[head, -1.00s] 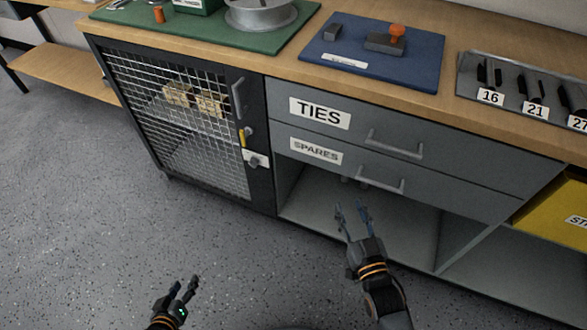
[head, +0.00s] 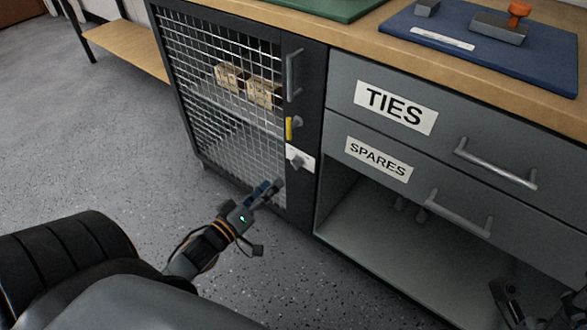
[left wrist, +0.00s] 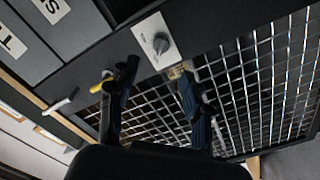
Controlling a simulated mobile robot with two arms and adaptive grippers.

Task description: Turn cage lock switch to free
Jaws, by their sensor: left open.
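The cage lock switch is a grey knob (head: 297,162) on a white plate on the dark frame of the mesh cage door (head: 222,95). It also shows in the left wrist view (left wrist: 161,43), upper centre, where its plate is plain to see. I cannot read the knob's setting. My left gripper (head: 272,190) is open and empty, below and left of the switch in the head view. In the left wrist view its two fingers (left wrist: 158,88) are spread, with the switch beyond them, apart from it. My right gripper (head: 508,300) is partly cut off at the lower right.
A yellow tab (head: 289,129) with a small knob and a door handle (head: 293,75) sit above the switch. The TIES drawer (head: 440,130) and SPARES drawer (head: 400,175) are shut to the right. Boxes (head: 247,84) stand inside the cage. Floor before it is clear.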

